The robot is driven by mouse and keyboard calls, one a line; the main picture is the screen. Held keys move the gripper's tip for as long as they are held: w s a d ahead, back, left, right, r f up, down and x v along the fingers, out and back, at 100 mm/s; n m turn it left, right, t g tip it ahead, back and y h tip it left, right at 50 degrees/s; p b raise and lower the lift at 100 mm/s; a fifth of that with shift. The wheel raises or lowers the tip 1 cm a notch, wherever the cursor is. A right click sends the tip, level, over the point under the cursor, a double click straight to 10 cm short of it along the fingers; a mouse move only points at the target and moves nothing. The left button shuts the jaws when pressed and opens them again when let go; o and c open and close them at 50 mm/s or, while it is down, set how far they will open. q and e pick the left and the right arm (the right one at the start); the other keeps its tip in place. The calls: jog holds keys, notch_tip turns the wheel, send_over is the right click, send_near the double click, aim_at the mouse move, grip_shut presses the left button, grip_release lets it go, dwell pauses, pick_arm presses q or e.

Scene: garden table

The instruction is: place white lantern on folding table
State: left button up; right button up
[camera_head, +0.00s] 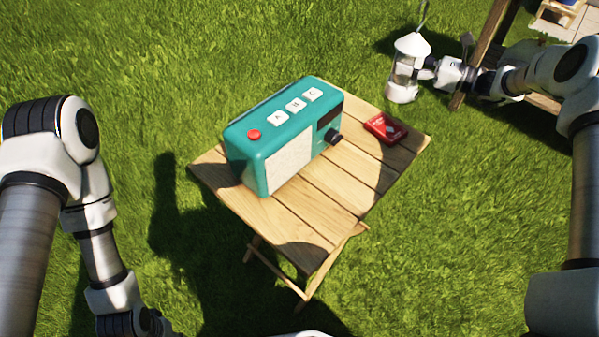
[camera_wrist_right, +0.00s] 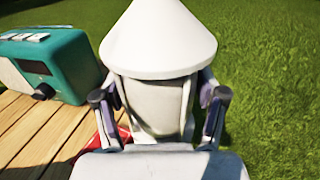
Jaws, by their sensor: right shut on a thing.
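The white lantern (camera_head: 403,88) has a cone-shaped top and a thin handle above it. My right gripper (camera_head: 428,68) is shut on its body and holds it upright, off the far right corner of the folding table (camera_head: 310,215). In the right wrist view the lantern (camera_wrist_right: 160,45) fills the middle, with a finger of my right gripper (camera_wrist_right: 158,108) on each side. The wooden slatted table shows there at the lower left (camera_wrist_right: 35,130). My left arm comes in at the left; its gripper is out of the picture.
A teal radio (camera_head: 285,135) with white buttons stands on the back left of the table. A small red box (camera_head: 385,128) lies near the right corner. The front slats are bare. Another wooden piece of furniture (camera_head: 488,45) stands behind my right arm. Grass surrounds everything.

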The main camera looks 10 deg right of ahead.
jog(key=shift+w+d+f, duration=0.25)
jog(key=shift+w+f, duration=0.15)
jog(key=shift+w, duration=0.05)
jog(key=shift+w+a+r+b, duration=0.1)
jog(key=shift+w+a+b, duration=0.1)
jog(key=shift+b, duration=0.15)
jog(key=w+a+f+b, duration=0.1)
jog(key=a+f+b, duration=0.1)
jog(key=a, duration=0.5)
jog(key=a+f+b, duration=0.2)
jog(key=a, duration=0.6)
jog(key=shift+w+a+f+b, duration=0.15)
jog(key=shift+w+a+b, duration=0.05)
jog(key=shift+w+b, duration=0.2)
jog(key=shift+d+f, duration=0.1)
jog(key=shift+f, duration=0.2)
jog(key=shift+r, duration=0.15)
pick_arm(q)
notch_tip(320, 180, down, 7)
jog(key=shift+w+a, duration=0.15)
jog(key=shift+a, duration=0.05)
pick_arm(e)
jog(key=o, duration=1.6)
jog(key=shift+c, duration=0.2)
pick_arm(q)
jog(key=shift+r, duration=0.1)
